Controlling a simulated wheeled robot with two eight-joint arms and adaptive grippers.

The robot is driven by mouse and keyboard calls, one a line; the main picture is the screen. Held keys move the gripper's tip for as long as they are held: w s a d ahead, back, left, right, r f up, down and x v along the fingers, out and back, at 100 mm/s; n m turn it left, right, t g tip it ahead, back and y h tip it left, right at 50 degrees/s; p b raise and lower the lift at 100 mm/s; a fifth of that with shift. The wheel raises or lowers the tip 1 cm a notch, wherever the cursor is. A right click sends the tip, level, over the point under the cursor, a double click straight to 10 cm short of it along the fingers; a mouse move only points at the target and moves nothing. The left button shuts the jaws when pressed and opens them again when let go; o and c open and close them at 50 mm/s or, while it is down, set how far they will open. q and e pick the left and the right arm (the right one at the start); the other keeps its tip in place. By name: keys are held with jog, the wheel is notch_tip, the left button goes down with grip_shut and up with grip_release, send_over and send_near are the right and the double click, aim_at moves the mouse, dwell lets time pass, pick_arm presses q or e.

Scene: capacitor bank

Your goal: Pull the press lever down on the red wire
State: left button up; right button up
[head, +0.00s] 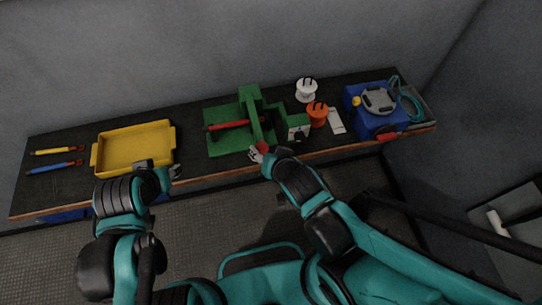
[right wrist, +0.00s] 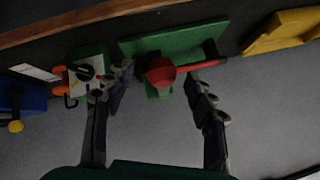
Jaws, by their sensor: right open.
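The green press (head: 250,115) stands on the bench in the head view, with its lever arm raised toward the front. The lever's red knob (head: 263,146) is at my right gripper (head: 260,153). In the right wrist view the red knob (right wrist: 160,72) shows between the spread fingers of the right gripper (right wrist: 158,80), which is open; I cannot tell whether they touch it. The red wire (head: 228,125) lies across the press base, one end running under the press; it also shows in the wrist view (right wrist: 207,64). My left gripper (head: 160,169) looks open and empty, in front of the yellow tray.
The yellow tray (head: 135,148) is left of the press. Yellow and blue cable pieces (head: 55,167) lie at the far left. A white spool (head: 306,89), an orange spool (head: 317,113) and a blue box (head: 376,112) are to the right. The bench's front edge runs below the grippers.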

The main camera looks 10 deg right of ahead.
jog(key=shift+v, duration=2.3)
jog(key=shift+f, duration=0.15)
jog(key=d+f+n+g+h+b, duration=0.1)
jog(key=d+f+n+g+b, duration=0.1)
jog(key=d+f+n+b, duration=0.2)
jog(key=d+b, duration=0.3)
jog(key=d, duration=0.1)
jog(key=shift+w+d+f+h+b, duration=0.25)
jog(key=shift+w+h+b, duration=0.05)
jog(key=shift+w+b, duration=0.1)
dwell(0.4)
